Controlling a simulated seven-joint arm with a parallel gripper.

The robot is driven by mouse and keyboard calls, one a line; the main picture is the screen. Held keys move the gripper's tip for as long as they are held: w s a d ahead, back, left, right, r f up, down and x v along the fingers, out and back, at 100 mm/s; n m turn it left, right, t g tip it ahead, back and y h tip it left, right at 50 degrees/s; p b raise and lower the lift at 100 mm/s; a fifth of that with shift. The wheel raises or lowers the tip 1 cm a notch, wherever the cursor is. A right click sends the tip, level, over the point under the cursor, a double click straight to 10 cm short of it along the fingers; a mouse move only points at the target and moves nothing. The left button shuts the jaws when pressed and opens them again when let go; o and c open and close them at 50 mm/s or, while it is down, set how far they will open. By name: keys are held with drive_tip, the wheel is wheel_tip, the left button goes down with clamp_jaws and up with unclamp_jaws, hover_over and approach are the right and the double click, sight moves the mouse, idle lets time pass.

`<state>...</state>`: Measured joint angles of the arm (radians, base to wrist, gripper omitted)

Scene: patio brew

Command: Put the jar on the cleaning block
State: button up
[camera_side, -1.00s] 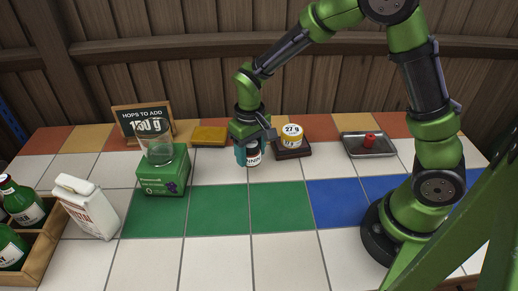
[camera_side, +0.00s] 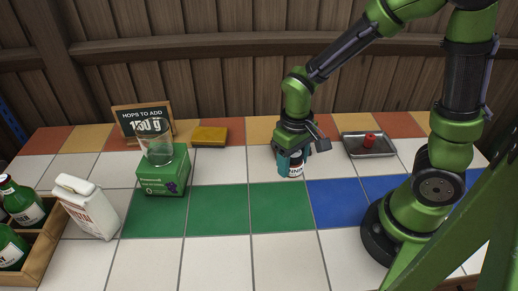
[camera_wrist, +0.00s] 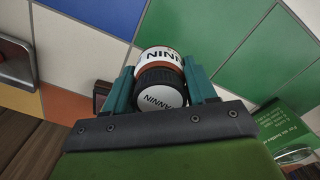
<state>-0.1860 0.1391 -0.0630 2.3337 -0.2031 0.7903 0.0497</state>
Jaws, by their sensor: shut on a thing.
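My gripper (camera_side: 291,165) is shut on a jar (camera_side: 295,169) with a white label. In the wrist view the jar (camera_wrist: 160,80) shows its black lid and "NINN" lettering between the teal fingers (camera_wrist: 162,92). Whether its base touches the tiles is unclear. A flat yellow block (camera_side: 209,136), likely the cleaning block, lies at the back of the table, left of my gripper, with its top bare.
A green box (camera_side: 162,181) bears a clear glass (camera_side: 155,145), before a "HOPS TO ADD" sign (camera_side: 146,114). A metal tray (camera_side: 372,153) with a red knob stands right. A white carton (camera_side: 88,208) and bottle crate (camera_side: 40,251) are left. The front tiles are clear.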

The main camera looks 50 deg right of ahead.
drive_tip(key=w+r+n, duration=0.1)
drive_tip(key=w+r, duration=0.2)
drive_tip(key=w, duration=0.7)
hover_over(219, 140)
drive_tip(key=shift+f+n, duration=0.3)
drive_tip(key=shift+f, duration=0.5)
drive_tip(key=shift+w+f, duration=0.1)
drive_tip(key=shift+f, duration=1.65)
drive_tip(key=shift+f, duration=0.15)
drive_tip(key=o, duration=1.1)
